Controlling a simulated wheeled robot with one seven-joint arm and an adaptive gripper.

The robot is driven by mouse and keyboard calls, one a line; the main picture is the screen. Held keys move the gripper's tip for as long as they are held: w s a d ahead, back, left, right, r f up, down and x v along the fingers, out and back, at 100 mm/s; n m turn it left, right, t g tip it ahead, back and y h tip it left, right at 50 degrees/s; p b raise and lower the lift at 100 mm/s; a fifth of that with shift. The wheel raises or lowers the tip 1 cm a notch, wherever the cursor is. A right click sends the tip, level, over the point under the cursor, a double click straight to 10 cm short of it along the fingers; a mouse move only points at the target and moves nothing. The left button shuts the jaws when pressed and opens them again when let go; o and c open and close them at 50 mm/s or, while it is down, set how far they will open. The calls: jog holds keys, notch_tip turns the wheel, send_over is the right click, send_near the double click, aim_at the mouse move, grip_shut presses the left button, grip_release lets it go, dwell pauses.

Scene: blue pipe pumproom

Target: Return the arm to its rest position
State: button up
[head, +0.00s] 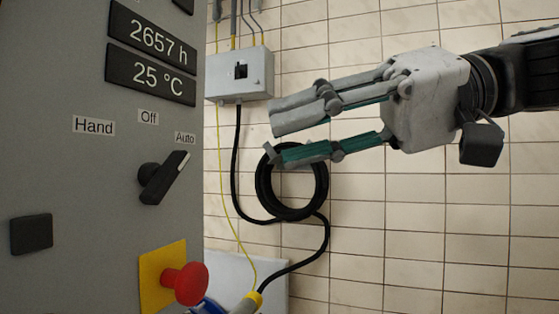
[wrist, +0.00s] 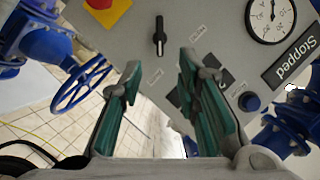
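My gripper (head: 277,136) is open and empty in the head view, its fingers pointing left towards the grey control panel (head: 70,190). A gap of free air shows between its two fingers. In the wrist view, the open fingers (wrist: 160,72) point up the picture, with the panel (wrist: 200,25) beyond them. The black selector switch (head: 163,177) is turned with its white mark towards the Auto label (head: 185,137). The switch also shows in the wrist view (wrist: 159,37), apart from the fingertips.
A red emergency button (head: 185,284) sticks out on a yellow plate (head: 158,265). A coiled black cable (head: 262,190) hangs on the tiled wall (head: 430,220) below a grey box (head: 240,75). Blue pipework with a handwheel (wrist: 58,95) stands left in the wrist view.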

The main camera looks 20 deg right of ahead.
jog(key=s+d+f+m+g+h, duration=0.15)
jog(key=s+f+h, duration=0.3)
jog(key=f, duration=0.75)
jog(key=s+d+f+m+g+h, duration=0.1)
jog(key=s+d+f+g+h, duration=0.25)
jog(key=f, duration=0.75)
jog(key=s+d+f+m+h, duration=0.2)
jog(key=s+f+h, duration=0.3)
jog(key=f, duration=0.7)
notch_tip(320, 180, up, 24)
jog(key=t+p, duration=0.3)
jog(key=p, duration=2)
jog(key=shift+w+d+t+h, duration=0.15)
jog(key=shift+w+t+h, duration=0.25)
jog(key=shift+r, duration=0.1)
